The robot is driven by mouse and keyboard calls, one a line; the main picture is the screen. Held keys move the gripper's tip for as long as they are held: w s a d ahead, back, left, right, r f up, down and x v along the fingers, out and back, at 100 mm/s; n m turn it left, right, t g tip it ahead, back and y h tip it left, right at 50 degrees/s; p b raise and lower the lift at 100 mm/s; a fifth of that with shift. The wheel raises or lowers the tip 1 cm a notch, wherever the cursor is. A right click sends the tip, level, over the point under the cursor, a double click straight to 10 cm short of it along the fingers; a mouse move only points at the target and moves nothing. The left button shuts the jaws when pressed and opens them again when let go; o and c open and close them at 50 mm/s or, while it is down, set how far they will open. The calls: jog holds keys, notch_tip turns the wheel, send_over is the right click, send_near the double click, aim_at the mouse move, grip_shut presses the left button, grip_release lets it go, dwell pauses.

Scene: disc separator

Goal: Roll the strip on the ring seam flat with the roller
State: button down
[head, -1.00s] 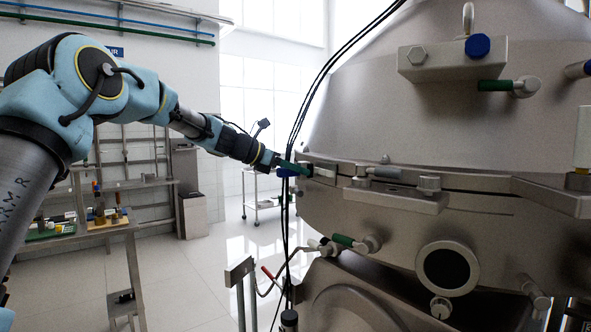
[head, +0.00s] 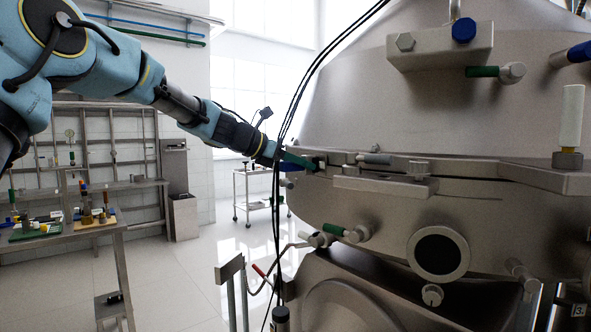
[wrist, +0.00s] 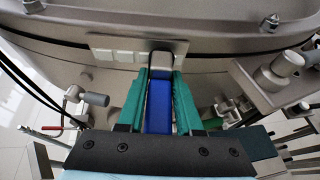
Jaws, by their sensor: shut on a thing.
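The roller (wrist: 158,108) has a blue handle and a grey, rounded head at its far end. My gripper (wrist: 160,76) is shut on the blue handle, with one green finger along each side. The strip (wrist: 118,48) shows in the wrist view as a row of pale, flat pieces along the ring seam of the large steel separator (wrist: 225,62). The roller head lies at the strip's right part and hides some of it; I cannot tell how firmly it touches. In the head view my gripper (head: 303,161) is at the seam's left side.
A clamp block (head: 382,189) and fittings sit on the separator's rim to the right of my gripper. Black cables (head: 277,215) hang close to my wrist. A workbench with tools (head: 85,238) stands at the left, a trolley (head: 258,190) behind. Open floor lies between.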

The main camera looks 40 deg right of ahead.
jog(key=shift+s, duration=0.2)
jog(key=shift+w+r, duration=0.15)
jog(key=w+d+p, duration=0.1)
jog(key=w+p, duration=0.5)
jog(key=shift+w+d, duration=0.25)
jog(key=shift+d, duration=0.05)
jog(key=w+a+b, duration=0.1)
jog(key=a+b, duration=0.1)
jog(key=a, duration=0.4)
jog(key=shift+w+a, duration=0.25)
jog(key=shift+a, duration=0.15)
